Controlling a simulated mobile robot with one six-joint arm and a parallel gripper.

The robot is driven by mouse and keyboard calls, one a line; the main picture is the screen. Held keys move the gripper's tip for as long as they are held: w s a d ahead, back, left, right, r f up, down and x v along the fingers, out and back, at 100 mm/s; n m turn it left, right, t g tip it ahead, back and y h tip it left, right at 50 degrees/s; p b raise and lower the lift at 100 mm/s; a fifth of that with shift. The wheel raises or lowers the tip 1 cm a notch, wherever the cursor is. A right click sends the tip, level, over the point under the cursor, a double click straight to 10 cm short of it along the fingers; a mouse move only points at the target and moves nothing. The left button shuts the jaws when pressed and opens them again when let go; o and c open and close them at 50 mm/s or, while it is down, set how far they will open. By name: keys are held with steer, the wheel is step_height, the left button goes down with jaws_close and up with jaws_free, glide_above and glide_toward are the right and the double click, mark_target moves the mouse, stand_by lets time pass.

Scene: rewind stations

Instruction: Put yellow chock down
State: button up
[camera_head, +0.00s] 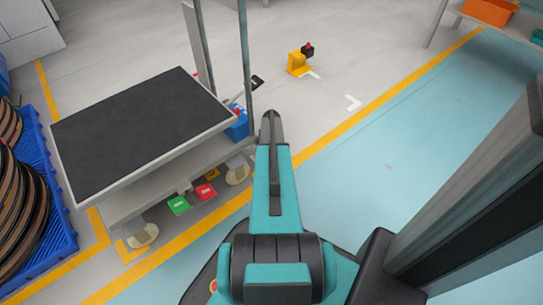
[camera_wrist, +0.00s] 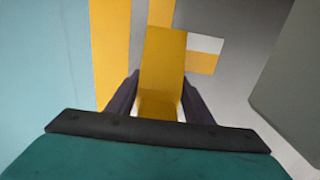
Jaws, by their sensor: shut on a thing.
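The yellow chock (camera_wrist: 163,62) is between the two dark fingers of my gripper (camera_wrist: 161,82) in the wrist view. My gripper is shut on it. The floor shows beyond the chock; I cannot tell whether the chock touches it. My arm hides the gripper and the held chock in the head view. Another yellow block (camera_head: 297,64) with a dark and red knob stands on the grey floor at the upper middle of the head view.
A blue crate of reels (camera_head: 62,220) is at far left. A yellow floor line (camera_head: 400,85) borders the teal floor.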

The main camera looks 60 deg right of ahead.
steer(key=shift+f, duration=0.15)
steer(key=o, duration=1.4)
step_height(320, 180, up, 12)
steer(key=p, duration=0.5)
